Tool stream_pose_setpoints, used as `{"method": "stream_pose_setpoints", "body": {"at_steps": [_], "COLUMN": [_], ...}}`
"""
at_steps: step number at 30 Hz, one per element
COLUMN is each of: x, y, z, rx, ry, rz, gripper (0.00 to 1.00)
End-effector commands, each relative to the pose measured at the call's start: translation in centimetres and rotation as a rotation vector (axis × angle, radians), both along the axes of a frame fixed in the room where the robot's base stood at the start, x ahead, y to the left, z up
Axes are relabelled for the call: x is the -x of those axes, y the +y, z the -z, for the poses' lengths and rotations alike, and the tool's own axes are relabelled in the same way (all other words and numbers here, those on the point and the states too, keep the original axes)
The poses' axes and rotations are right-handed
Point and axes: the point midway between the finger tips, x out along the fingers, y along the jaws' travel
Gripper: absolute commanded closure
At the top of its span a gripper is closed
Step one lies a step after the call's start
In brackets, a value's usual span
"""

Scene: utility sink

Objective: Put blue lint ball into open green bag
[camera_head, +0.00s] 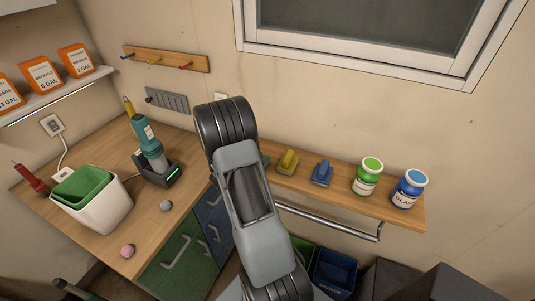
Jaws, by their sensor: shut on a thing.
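An open green bag (84,186) lines a white bin (104,216) on the left of the wooden counter, its mouth facing up. I see no blue lint ball in this view. A grey ball (166,205) and a pink ball (127,251) lie on the counter to the right of and in front of the bin. My arm crosses the middle of the view, but my gripper is not visible, so what it holds cannot be seen.
A teal hand tool in a charging dock (158,172) stands behind the grey ball. A red tool (30,179) lies left of the bin. A blue bin (335,272) stands below.

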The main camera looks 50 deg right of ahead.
Motion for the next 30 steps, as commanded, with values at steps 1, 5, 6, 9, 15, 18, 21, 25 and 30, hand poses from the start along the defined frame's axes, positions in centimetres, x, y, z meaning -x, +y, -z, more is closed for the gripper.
{"method": "stream_pose_setpoints", "body": {"at_steps": [1,5,6,9,15,18,21,25,30], "x": [0.1,0.2,0.2,0.2,0.1,0.1,0.1,0.1,0.1], "y": [-0.6,-2.4,-3.0,-3.4,-3.3,-3.3,-3.3,-3.3,-3.3], "z": [-0.1,-0.2,-0.2,-0.2,0.2,0.3,0.6,0.5,0.5], "rx": [0.0,0.0,0.0,-0.002,0.001,0.0,0.0,0.0,0.0], "ry": [0.0,0.0,0.0,0.003,0.001,0.0,0.0,0.0,0.0], "rz": [0.004,0.006,0.005,0.0,0.001,0.001,0.001,0.001,0.001], "gripper": [0.89,0.89,0.89,0.89,0.89,0.89,0.89,0.58,0.41]}}
